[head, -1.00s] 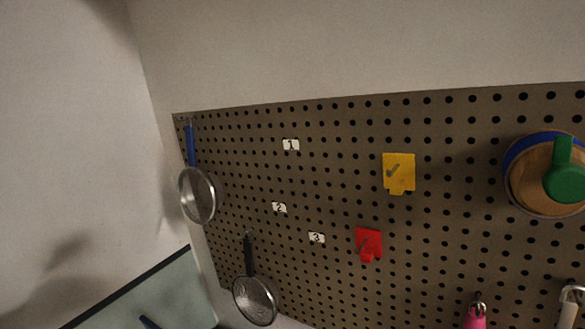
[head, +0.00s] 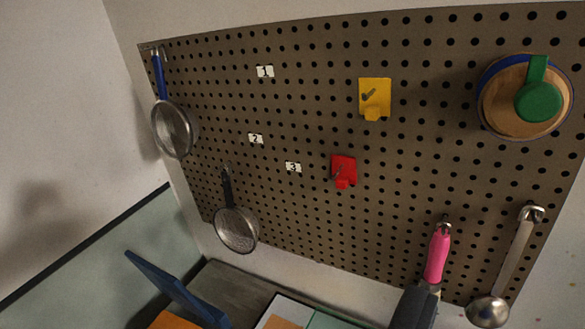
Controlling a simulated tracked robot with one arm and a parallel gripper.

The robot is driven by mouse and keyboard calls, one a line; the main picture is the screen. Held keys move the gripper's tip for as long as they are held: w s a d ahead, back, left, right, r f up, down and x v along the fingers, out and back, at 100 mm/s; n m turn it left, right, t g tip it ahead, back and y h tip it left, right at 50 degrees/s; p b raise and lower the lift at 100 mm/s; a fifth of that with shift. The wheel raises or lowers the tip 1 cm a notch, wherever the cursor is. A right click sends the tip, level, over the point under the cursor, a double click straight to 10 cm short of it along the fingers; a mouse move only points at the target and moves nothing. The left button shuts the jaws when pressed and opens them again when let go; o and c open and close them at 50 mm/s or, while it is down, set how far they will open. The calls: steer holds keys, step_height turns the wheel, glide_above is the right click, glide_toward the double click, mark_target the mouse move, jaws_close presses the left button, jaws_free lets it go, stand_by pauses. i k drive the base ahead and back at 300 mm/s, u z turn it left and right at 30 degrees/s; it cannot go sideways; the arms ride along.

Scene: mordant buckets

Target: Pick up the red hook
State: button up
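The red hook (head: 343,171) is a small red plate with a short projecting hook. It hangs on the brown pegboard (head: 310,100), a little below the middle, right of the white label 3 (head: 293,167) and below the yellow hook (head: 375,98). Nothing covers it. My gripper does not show in the head view.
A blue-handled strainer (head: 172,128) and a black-handled strainer (head: 236,228) hang at left. A pink-handled tool (head: 437,255) and a ladle (head: 488,311) hang lower right, below round boards with a green piece (head: 543,101). A dark blue panel (head: 175,287) stands at the lower left.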

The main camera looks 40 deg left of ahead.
mark_target(344, 168)
steer(key=z, duration=1.65)
steer(key=k, duration=1.2)
steer(key=u, duration=0.9)
steer(key=i, duration=1)
steer(key=z, duration=0.1)
